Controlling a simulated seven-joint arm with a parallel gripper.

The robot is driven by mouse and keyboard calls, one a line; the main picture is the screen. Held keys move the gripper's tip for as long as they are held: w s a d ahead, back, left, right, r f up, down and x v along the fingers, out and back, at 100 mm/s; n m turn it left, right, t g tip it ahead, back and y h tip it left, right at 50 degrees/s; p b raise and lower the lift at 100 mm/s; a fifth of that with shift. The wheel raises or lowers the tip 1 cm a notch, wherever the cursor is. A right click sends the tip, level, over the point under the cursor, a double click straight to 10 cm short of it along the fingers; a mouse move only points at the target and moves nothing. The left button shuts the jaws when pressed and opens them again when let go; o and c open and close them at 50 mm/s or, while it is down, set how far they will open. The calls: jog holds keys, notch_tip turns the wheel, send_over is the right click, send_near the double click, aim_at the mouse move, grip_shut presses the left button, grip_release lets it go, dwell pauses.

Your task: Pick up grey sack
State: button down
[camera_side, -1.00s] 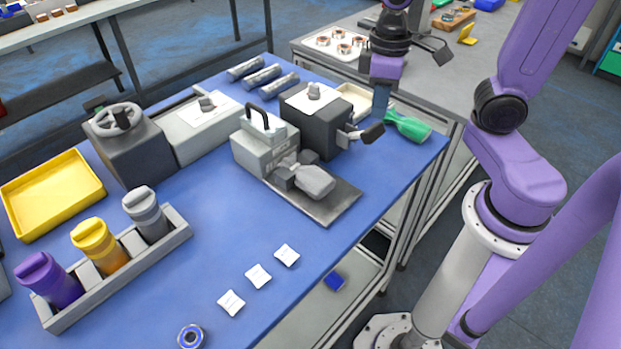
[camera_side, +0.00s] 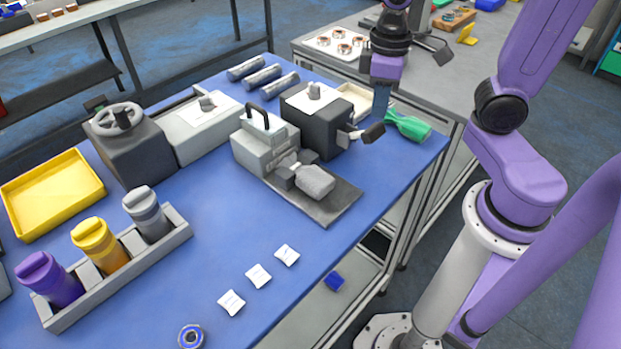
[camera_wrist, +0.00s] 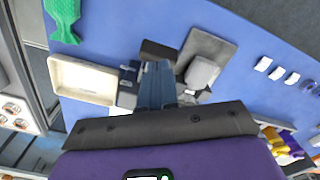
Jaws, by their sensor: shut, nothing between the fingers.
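The grey sack (camera_side: 316,181) lies on its side on a dark grey plate (camera_side: 335,205), with its narrow neck toward the block of a grey machine (camera_side: 262,148). In the wrist view the grey sack (camera_wrist: 202,72) is to the right of the fingers. My gripper (camera_side: 381,112) is shut and empty, pointing down. It is above the far right part of the blue table, behind and to the right of the sack and apart from it. In the wrist view my gripper (camera_wrist: 156,68) shows its blue-grey fingers close together, covering part of the machine.
A green sack (camera_side: 408,127) lies close by the gripper. A dark box (camera_side: 312,120) with a black-handled lever (camera_side: 373,132) stands between gripper and grey sack. A cream tray (camera_wrist: 83,82) is near.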

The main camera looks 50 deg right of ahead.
jog(key=shift+c, duration=1.2)
grip_release()
jog(key=shift+s, duration=0.1)
